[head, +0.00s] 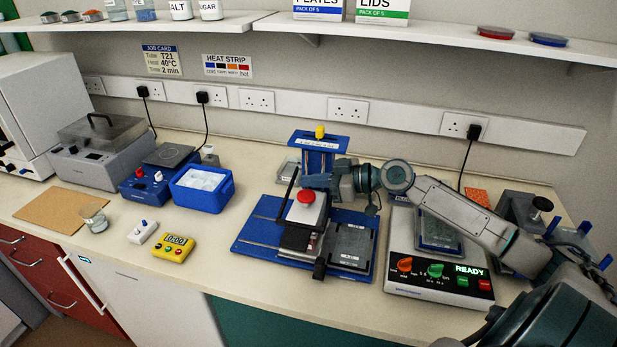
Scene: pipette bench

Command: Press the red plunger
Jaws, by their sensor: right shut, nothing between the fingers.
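The red plunger (306,196) is a round red cap on top of a white block-like body (307,213), mounted on a blue base (258,237). My right gripper (306,182) reaches in from the right and is shut and empty. In the head view its tips are just behind and above the red cap. I cannot tell whether they touch it. The cap's top shows clearly. My left gripper is not in view.
A blue stand with a yellow knob (319,131) rises behind the plunger. A dark tray (351,246) lies to its right. A machine reading READY (440,282) sits under my right arm. A blue tub (202,189) and yellow timer (174,246) stand left. The front bench edge is clear.

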